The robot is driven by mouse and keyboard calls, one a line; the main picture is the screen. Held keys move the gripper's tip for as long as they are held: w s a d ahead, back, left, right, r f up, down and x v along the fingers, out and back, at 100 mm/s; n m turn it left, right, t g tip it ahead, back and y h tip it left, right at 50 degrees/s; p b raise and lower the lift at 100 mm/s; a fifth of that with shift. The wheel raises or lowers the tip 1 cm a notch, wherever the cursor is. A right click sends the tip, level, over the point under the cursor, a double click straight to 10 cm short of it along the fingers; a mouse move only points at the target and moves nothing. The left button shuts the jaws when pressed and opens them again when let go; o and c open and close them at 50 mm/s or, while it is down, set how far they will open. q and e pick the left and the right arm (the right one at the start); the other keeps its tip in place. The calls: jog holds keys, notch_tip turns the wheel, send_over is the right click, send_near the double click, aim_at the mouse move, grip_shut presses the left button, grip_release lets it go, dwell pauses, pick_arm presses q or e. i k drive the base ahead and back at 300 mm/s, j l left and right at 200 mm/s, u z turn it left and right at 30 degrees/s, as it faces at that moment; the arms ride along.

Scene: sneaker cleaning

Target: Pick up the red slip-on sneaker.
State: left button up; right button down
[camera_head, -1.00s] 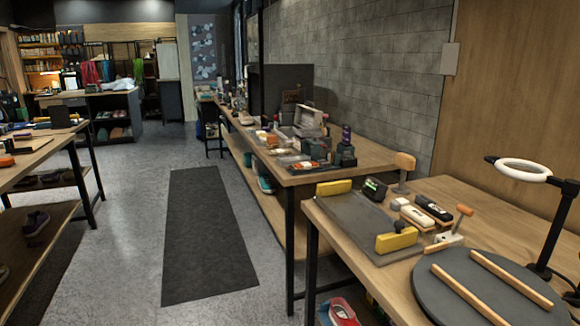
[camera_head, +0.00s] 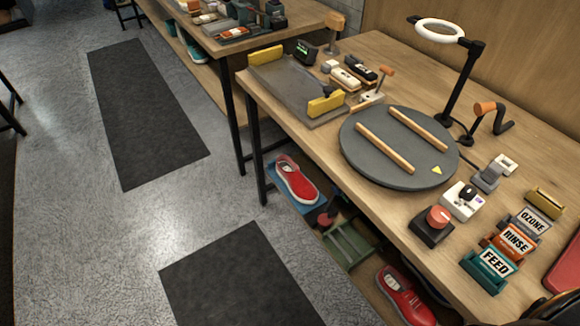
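A red shoe (camera_head: 296,182) with a white sole and pale opening lies on a blue tray (camera_head: 277,189) on the shelf under the near workbench. A second red shoe (camera_head: 401,300) lies on the same lower shelf, nearer to me and partly under the bench top. I cannot tell for sure which of the two is the slip-on. Neither of my grippers shows in the head view.
The workbench top (camera_head: 300,133) carries a round grey turntable (camera_head: 365,170), a ring lamp (camera_head: 440,31) and labelled blocks. A green rack (camera_head: 349,243) stands between the shoes. Floor in front is clear, with dark mats (camera_head: 235,285).

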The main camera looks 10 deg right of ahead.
aim_at(296, 178)
jog(key=i+z, duration=0.1)
jog(key=z, duration=0.4)
jog(key=i+j+z, duration=0.35)
jog(key=j, duration=0.25)
jog(key=i+j+z, duration=0.15)
jog(key=j, duration=0.2)
jog(key=i+j+z, duration=0.15)
jog(key=j, duration=0.2)
